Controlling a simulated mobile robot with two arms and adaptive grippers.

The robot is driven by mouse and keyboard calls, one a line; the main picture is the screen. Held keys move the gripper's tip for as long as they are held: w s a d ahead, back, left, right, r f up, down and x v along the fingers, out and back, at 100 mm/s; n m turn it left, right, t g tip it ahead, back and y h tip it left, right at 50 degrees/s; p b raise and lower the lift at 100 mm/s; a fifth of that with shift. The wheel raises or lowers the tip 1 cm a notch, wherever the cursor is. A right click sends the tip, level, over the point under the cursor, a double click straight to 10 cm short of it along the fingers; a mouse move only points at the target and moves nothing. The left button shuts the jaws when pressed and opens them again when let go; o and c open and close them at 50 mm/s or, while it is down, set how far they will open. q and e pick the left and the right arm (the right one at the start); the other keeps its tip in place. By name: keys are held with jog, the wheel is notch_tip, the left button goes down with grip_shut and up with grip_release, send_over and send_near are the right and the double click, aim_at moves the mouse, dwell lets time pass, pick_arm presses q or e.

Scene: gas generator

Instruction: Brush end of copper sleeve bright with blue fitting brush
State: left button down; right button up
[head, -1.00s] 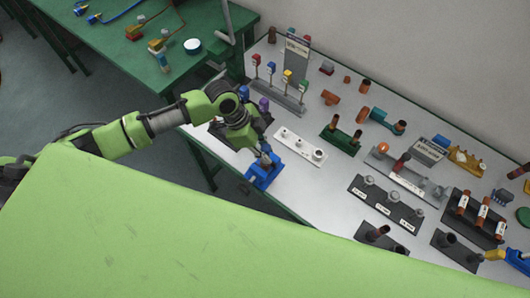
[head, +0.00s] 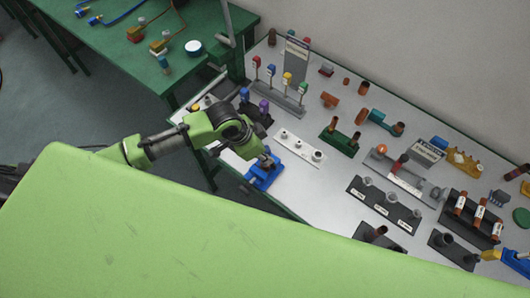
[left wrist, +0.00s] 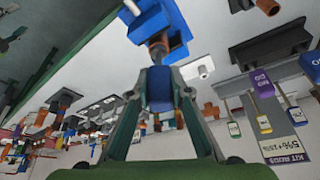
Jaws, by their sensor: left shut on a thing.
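My left gripper (head: 268,161) is shut on a blue handle, which shows between the fingers in the left wrist view (left wrist: 160,88) and looks like the blue fitting brush. It is over a blue fixture (head: 262,178) near the table's front edge. In the left wrist view the blue fixture (left wrist: 178,30) lies just beyond the fingertips. A copper sleeve (left wrist: 158,39) shows there, in line with the handle. A grey tip lies between handle and sleeve; I cannot tell whether it touches or enters the sleeve. My right gripper is not in view.
A white holder (head: 300,148) and a green stand with copper pieces (head: 340,140) stand to the right. A dark stand (head: 262,117) with blue and purple pieces is behind the arm. A grey block with labels (head: 388,203) is farther right.

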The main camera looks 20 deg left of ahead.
aim_at(267, 148)
pick_arm(q)
jog(key=shift+s+f, duration=0.1)
jog(key=shift+r, duration=2.6)
jog(key=shift+w, duration=0.2)
